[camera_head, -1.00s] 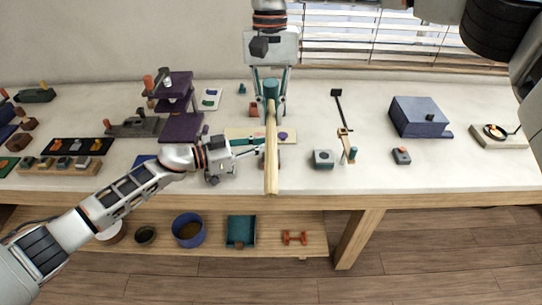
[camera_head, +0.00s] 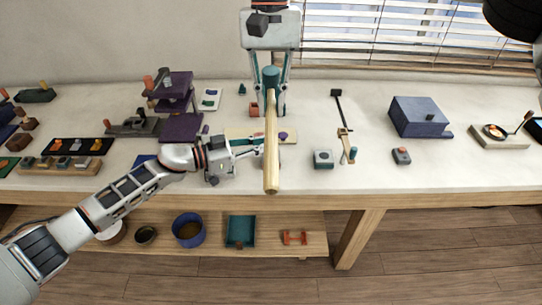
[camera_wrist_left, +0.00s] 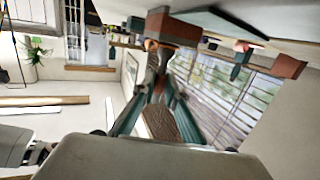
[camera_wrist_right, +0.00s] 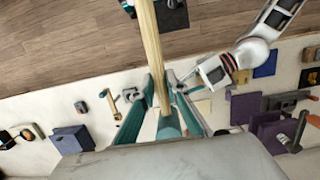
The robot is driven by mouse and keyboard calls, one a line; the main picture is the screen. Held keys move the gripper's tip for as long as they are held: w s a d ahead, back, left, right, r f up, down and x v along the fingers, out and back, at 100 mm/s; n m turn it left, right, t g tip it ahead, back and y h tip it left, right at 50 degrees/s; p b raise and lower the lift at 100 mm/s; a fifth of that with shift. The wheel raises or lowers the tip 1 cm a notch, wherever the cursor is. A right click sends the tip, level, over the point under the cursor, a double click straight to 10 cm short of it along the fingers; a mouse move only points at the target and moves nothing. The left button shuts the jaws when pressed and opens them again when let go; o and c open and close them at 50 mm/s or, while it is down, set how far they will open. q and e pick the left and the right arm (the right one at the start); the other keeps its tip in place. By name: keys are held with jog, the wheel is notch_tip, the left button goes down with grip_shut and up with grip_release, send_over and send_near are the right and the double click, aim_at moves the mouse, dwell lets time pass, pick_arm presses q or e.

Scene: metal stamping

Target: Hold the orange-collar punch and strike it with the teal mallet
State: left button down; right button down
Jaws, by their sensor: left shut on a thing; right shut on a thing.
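The teal mallet shows in the head view with its teal head (camera_head: 271,77) toward the back and its pale wooden handle (camera_head: 271,150) pointing to the table's front edge. My right gripper (camera_head: 270,108) is shut on the handle near the head; the right wrist view shows the same grip (camera_wrist_right: 162,85). My left gripper (camera_head: 260,147) reaches in from the left, its tips beside or behind the mallet handle.
A pale board (camera_head: 290,139) lies behind the left fingertips. A small grey block (camera_head: 323,159) and a stand (camera_head: 346,150) are to the right, a blue box (camera_head: 418,117) farther right. A purple press (camera_head: 180,127) stands left. Table between box and stand is mostly clear.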

pick_arm(q)
jog(key=shift+f, duration=0.15)
pick_arm(e)
jog(key=shift+r, duration=0.8)
pick_arm(q)
jog(key=c, duration=2)
grip_release()
jog(key=shift+o, duration=0.2)
jog(key=v, duration=1.2)
jog(key=shift+a, duration=0.15)
pick_arm(e)
jog(key=shift+a, duration=0.1)
